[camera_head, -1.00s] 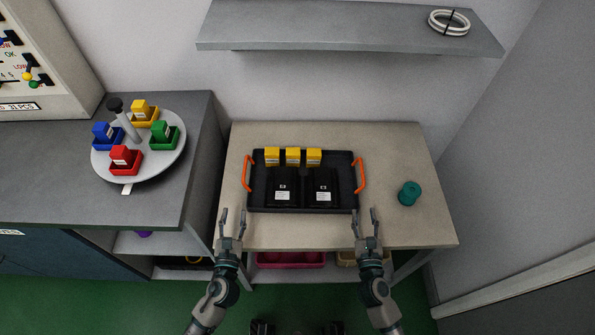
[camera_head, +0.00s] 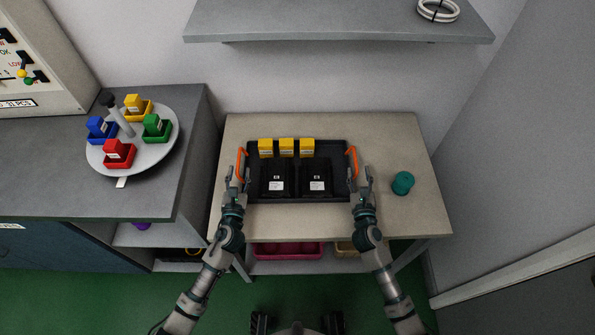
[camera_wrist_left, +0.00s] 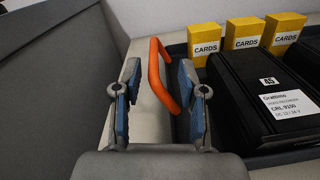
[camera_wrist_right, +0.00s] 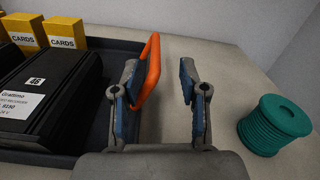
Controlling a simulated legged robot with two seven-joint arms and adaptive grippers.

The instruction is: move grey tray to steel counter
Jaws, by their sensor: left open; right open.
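The dark grey tray (camera_head: 297,197) lies on the beige table (camera_head: 400,140) and holds three yellow card boxes (camera_head: 286,148) and two black recorders (camera_head: 316,178). It has an orange handle on each side. My left gripper (camera_head: 236,175) is open at the left handle (camera_head: 241,163); in the left wrist view that handle (camera_wrist_left: 158,75) stands between the open fingers (camera_wrist_left: 152,85). My right gripper (camera_head: 361,174) is open at the right handle (camera_head: 352,160); in the right wrist view that handle (camera_wrist_right: 151,68) is close to the left finger (camera_wrist_right: 160,88). The grey counter (camera_head: 60,180) is at the left.
A round turntable (camera_head: 150,155) with several coloured bins stands on the counter. A teal spool (camera_head: 403,183) stands on the table right of the tray. A shelf (camera_head: 330,20) overhangs the back. The counter front is clear.

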